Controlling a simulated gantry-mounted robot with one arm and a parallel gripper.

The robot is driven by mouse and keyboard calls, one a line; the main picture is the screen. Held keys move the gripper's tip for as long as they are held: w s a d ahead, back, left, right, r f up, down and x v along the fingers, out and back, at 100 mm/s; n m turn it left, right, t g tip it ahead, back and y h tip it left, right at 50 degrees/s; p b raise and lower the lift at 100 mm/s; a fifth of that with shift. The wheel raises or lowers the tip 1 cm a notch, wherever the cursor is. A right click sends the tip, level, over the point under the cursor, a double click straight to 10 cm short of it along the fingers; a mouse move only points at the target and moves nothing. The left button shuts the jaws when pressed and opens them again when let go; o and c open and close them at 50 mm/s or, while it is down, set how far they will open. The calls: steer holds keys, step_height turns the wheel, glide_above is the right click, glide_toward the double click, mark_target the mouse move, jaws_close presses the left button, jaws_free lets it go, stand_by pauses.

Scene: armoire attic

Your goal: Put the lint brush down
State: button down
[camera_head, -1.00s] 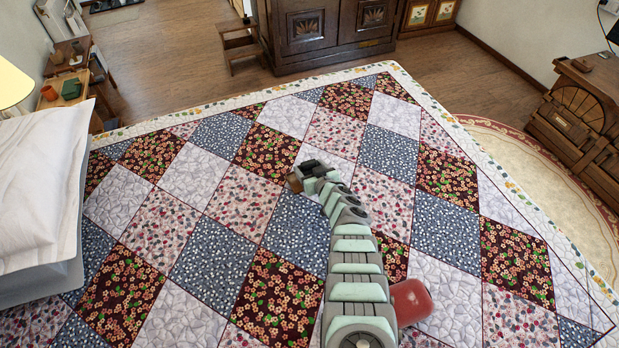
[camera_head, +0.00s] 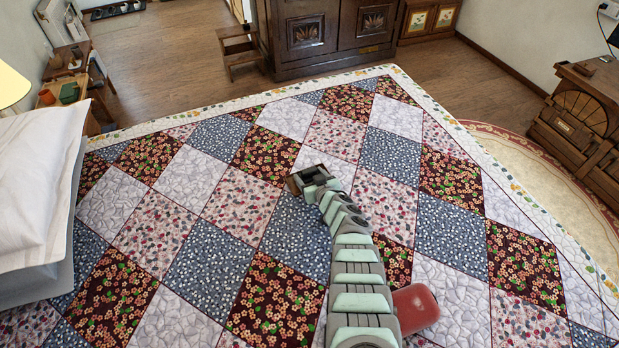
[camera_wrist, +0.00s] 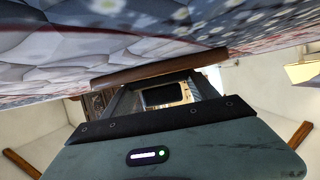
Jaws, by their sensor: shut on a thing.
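The lint brush shows in the head view as a small brown wooden piece (camera_head: 293,184) at the tip of my arm, low over the patchwork quilt. My gripper (camera_head: 307,179) is shut on it. In the wrist view the brush is a brown wooden bar (camera_wrist: 160,67) lying across the far end of my gripper (camera_wrist: 158,92). The quilt (camera_wrist: 60,60) fills the top of that view, very close to the bar. I cannot tell whether the brush touches the quilt. Much of the brush is hidden by the gripper.
The patchwork quilt (camera_head: 210,255) is broad and clear around my gripper. A white pillow (camera_head: 38,190) lies at the left. A red rounded thing (camera_head: 416,308) shows beside my arm. A dark armoire (camera_head: 325,35) and a small step stool (camera_head: 238,50) stand beyond the bed.

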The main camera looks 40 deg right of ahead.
steer(key=c, duration=0.6)
jaws_free()
steer(key=shift+s+a+f, duration=0.15)
steer(key=shift+f, duration=0.3)
steer(key=shift+s+a+f, duration=0.1)
steer(key=shift+a+f, duration=0.05)
steer(key=shift+f, duration=0.25)
steer(key=o, duration=0.4)
steer(key=shift+s+a+f, duration=0.1)
steer(key=shift+f, duration=0.2)
steer(key=shift+c, duration=0.2)
steer(key=shift+f, duration=0.2)
steer(key=shift+r+p, duration=0.8)
steer(key=shift+r, duration=0.15)
steer(key=shift+s+r+p, duration=0.1)
steer(key=shift+r+p, duration=0.2)
steer(key=shift+p, duration=0.4)
steer(key=p+v, duration=0.6)
steer(key=p, duration=0.1)
steer(key=r+p+v, duration=0.1)
steer(key=p+v, duration=0.3)
steer(key=shift+s+r+p, duration=0.2)
steer(key=shift+s+p, duration=0.2)
steer(key=shift+s, duration=0.1)
